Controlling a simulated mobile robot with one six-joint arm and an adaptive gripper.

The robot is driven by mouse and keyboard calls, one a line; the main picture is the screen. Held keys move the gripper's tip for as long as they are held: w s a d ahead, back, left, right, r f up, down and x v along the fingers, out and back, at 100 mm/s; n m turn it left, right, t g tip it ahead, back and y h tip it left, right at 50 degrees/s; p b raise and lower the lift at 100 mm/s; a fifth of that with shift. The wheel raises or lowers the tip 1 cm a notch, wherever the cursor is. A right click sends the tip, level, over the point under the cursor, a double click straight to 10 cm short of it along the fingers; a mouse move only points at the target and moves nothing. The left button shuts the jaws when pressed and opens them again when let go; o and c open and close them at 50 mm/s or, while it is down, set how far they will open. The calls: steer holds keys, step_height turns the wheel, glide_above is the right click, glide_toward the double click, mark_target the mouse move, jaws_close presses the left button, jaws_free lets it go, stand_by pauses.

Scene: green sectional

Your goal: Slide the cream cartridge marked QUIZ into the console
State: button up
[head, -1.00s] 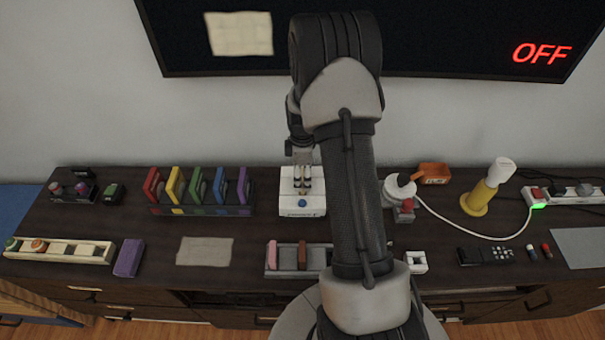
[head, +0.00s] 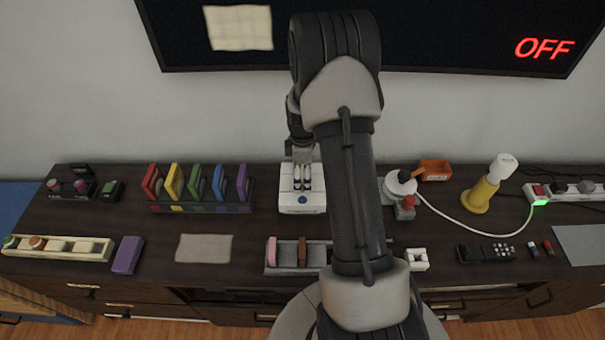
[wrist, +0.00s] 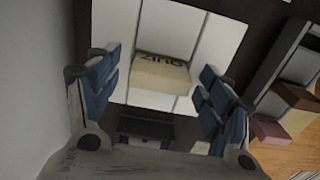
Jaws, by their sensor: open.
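The cream cartridge marked QUIZ (wrist: 160,74) shows in the wrist view between my fingers, its lettering upside down there. It stands at the white console (wrist: 207,42), upright as far as I can tell; how deep it sits is unclear. My gripper (wrist: 160,94) is open, with blue finger pads on either side of the cartridge and visible gaps to both. My fingers hide the cartridge there.
A rack of coloured cases (head: 200,208) stands left of the console. A grey holder (head: 286,268) with pink and brown cartridges is in front, partly behind my arm. The screen (head: 440,45) reads OFF.

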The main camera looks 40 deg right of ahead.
step_height(320, 180, up, 12)
stand_by(0.7)
stand_by(0.4)
